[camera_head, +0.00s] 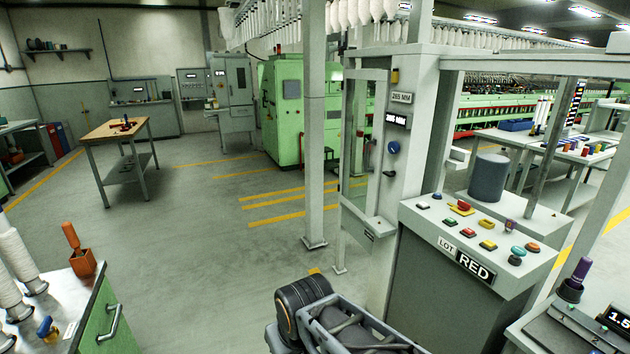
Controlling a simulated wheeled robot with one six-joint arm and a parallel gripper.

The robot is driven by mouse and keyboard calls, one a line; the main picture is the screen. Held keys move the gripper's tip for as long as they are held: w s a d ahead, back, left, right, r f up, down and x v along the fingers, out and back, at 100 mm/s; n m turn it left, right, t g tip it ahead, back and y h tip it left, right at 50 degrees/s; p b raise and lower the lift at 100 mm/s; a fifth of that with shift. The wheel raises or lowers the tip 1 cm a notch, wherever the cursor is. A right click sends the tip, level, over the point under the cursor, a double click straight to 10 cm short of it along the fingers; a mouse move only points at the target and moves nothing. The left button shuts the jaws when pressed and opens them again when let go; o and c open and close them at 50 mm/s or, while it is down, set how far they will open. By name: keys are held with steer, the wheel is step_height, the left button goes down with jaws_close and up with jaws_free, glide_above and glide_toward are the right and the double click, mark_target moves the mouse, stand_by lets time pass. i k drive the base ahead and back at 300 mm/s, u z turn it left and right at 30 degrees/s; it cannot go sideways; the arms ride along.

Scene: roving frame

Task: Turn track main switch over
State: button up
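No label reading "track main switch" is legible, so I cannot tell which control it is. A grey column carries a blue round knob (393,147) and a small black lever-like part (389,173), below plates reading "285 MM". A grey console (470,237) labelled "LOT RED" stands in front of it, with red, yellow, green and teal buttons and knobs on its sloped top. Far at the back, a grey wall cabinet (193,84) and a control panel (141,91) show small fittings, too small to read. My gripper is not visible; part of my own body shows at the bottom centre.
A wooden-topped table (114,131) stands at the back left. A green machine (284,108) stands beyond a grey post (315,150). A bench with white bobbins (80,300) fills the lower left, another console (560,330) the lower right. The grey floor at centre left is clear.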

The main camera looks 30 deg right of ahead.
mark_target(463, 207)
steer(key=z, duration=0.3)
steer(key=i, duration=1.5)
steer(key=z, duration=1.7)
steer(key=i, duration=0.95)
steer(key=z, duration=1)
